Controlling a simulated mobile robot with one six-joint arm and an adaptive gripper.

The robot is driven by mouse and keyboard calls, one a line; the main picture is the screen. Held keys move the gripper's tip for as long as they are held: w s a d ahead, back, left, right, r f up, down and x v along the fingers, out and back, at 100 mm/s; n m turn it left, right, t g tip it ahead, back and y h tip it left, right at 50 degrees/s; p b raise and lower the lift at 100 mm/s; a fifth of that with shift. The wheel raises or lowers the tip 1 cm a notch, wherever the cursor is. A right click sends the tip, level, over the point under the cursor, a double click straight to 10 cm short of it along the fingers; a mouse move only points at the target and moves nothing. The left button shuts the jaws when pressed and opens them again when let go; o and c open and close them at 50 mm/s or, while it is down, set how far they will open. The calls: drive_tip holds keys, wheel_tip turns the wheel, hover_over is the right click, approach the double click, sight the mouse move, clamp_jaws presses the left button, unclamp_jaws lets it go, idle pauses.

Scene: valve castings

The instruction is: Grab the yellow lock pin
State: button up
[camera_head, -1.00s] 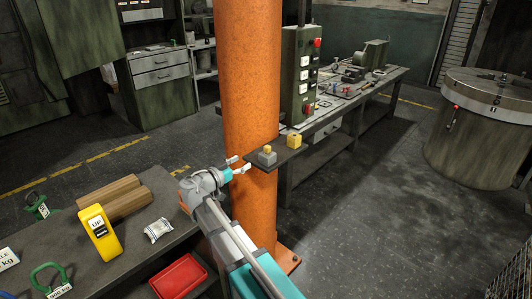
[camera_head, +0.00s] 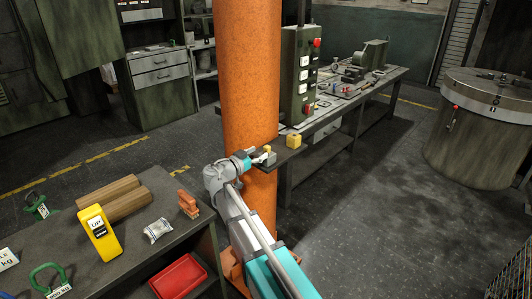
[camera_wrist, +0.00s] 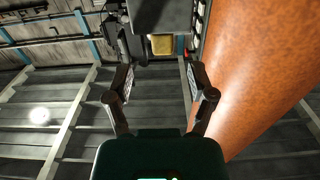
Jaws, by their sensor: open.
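A grey block (camera_head: 271,158) with a small yellow piece (camera_head: 267,149) on top stands on a small dark shelf at the orange column. A separate yellow block (camera_head: 294,141) sits on the same shelf to its right. I cannot tell for sure which yellow piece is the lock pin. My gripper (camera_head: 261,156) is at the grey block in the head view and partly covers it. In the wrist view my gripper (camera_wrist: 160,75) is open, with nothing between the fingertips. A yellow square face (camera_wrist: 162,44) shows beyond the fingers, roughly centred, against a dark grey shape.
The orange column (camera_head: 250,70) rises close behind my arm; it fills the right side of the wrist view. A green control box (camera_head: 302,75) and a long bench (camera_head: 350,98) stand beyond the shelf. A near table holds an orange item (camera_head: 188,204) and a yellow device (camera_head: 99,232).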

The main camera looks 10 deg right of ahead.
sight(265, 150)
drive_tip(key=shift+f+x, duration=0.15)
drive_tip(key=shift+x, duration=1.15)
drive_tip(key=shift+f+x, duration=0.1)
drive_tip(key=shift+x, duration=1.25)
drive_tip(key=shift+a, duration=0.1)
clamp_jaws()
